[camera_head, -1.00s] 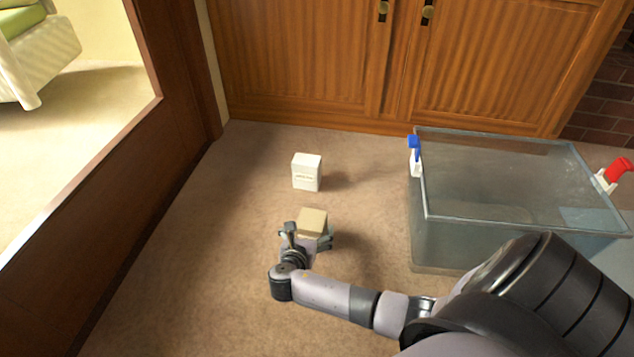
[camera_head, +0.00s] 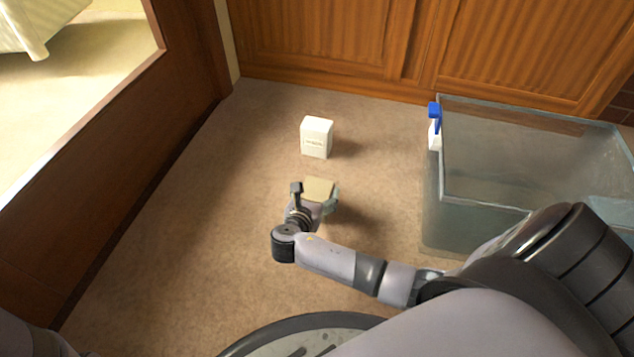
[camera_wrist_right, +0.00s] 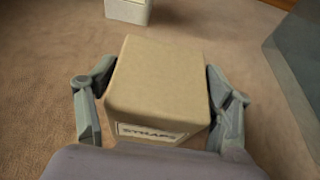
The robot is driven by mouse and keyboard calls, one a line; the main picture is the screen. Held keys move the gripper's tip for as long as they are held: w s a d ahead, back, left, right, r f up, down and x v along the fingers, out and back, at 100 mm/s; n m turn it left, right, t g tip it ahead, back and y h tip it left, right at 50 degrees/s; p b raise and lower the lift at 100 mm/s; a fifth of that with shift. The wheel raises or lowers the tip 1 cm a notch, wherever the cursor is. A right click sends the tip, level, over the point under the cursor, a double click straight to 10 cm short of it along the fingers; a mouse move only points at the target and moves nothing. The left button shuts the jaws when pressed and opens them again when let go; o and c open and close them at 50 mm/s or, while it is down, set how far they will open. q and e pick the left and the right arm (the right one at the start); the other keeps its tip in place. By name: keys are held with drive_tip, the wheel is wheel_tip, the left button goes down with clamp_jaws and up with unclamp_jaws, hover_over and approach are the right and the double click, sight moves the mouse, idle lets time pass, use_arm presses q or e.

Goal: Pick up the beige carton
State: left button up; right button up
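The beige carton (camera_head: 319,188) is a small box on the carpet in the head view. It fills the middle of the right wrist view (camera_wrist_right: 160,80), with a dark-lettered label on its near side. My right gripper (camera_head: 316,196) has one finger on each side of it. In the wrist view both fingertips (camera_wrist_right: 160,75) appear to touch the carton's sides, so the gripper looks shut on it. I see no clear gap under the carton; its underside is hidden. My left gripper is not in view.
A white carton (camera_head: 317,137) stands on the carpet just beyond. Wooden cabinets (camera_head: 320,40) close off the back, and a brown frame (camera_head: 120,170) the left. Carpet left of the carton is clear.

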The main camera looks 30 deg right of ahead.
drive_tip(key=c, duration=1)
drive_tip(key=shift+c, duration=0.2)
